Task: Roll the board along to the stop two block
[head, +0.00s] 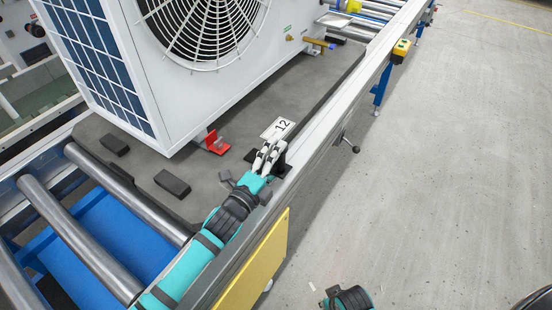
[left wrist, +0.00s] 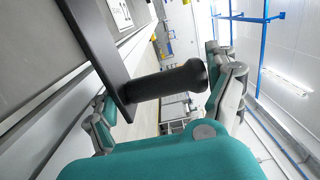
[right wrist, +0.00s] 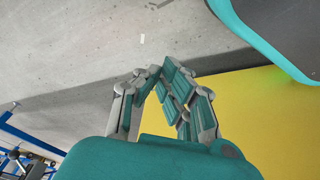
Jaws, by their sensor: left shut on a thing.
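The dark grey board (head: 225,170) lies on the roller conveyor and bears a large white fan unit (head: 150,95). A white label reading 12 (head: 277,128) is at its near edge. My left gripper (head: 268,160) is at that edge beside the label. In the left wrist view it is shut on a black handle (left wrist: 165,82) that sticks out from a dark plate. My right gripper (right wrist: 161,70) hangs beside the conveyor. Its tips are close together, with nothing seen between them; whether it is fully shut is unclear. I cannot make out the stop two block.
Bare rollers (head: 80,240) lie at the lower left. More rollers (head: 370,12) continue beyond the unit. A metal rail (head: 340,105) runs along the near side, with a yellow box (head: 401,47) on it. A yellow panel (head: 255,268) hangs below. The concrete floor (head: 450,150) at right is clear.

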